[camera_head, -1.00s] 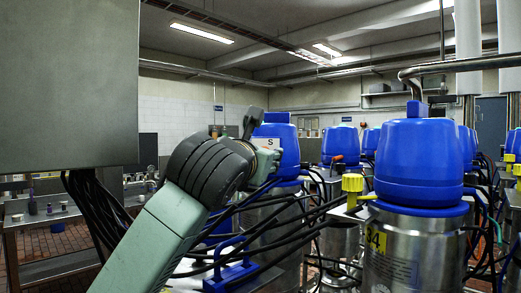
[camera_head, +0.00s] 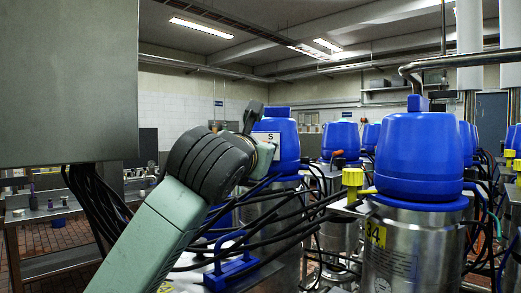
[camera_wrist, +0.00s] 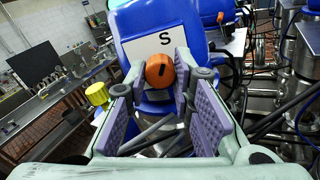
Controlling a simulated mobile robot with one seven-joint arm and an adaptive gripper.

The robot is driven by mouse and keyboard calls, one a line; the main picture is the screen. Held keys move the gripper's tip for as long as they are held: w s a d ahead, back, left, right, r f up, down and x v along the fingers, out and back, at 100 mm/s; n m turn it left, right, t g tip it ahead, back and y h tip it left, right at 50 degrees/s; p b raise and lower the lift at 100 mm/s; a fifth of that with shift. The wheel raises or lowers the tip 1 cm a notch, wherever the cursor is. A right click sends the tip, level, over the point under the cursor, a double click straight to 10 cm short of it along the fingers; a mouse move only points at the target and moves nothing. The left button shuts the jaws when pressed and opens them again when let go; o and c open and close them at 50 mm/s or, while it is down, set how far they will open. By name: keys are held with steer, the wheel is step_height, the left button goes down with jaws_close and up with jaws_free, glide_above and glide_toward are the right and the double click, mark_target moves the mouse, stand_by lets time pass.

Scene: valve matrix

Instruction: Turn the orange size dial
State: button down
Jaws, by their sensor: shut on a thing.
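The orange size dial (camera_wrist: 160,70) shows in the wrist view, in front of a blue lidded container (camera_wrist: 155,25) and just below its white plate marked S (camera_wrist: 162,45). A short dark mark on the dial's face stands tilted from upright. My gripper (camera_wrist: 160,72) is shut on the dial, with a fingertip at its left and right sides. In the head view my gripper (camera_head: 262,150) reaches the blue container (camera_head: 280,140) beside the S plate (camera_head: 266,138). The dial is hidden there behind my wrist.
A yellow knob (camera_wrist: 97,93) stands left of my gripper in the wrist view. A larger blue-topped steel canister (camera_head: 418,150) with a yellow valve (camera_head: 352,178) stands at the right. Dark cables (camera_head: 270,215) run below my wrist. A grey panel (camera_head: 68,80) fills the upper left.

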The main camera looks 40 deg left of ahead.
steer(key=shift+b, duration=0.3)
steer(key=shift+m+b, duration=3)
steer(key=shift+m, duration=2.9)
steer(key=shift+r, duration=0.1)
steer(key=c, duration=1.4)
jaws_free()
steer(key=shift+o, duration=0.2)
steer(key=shift+s, duration=0.1)
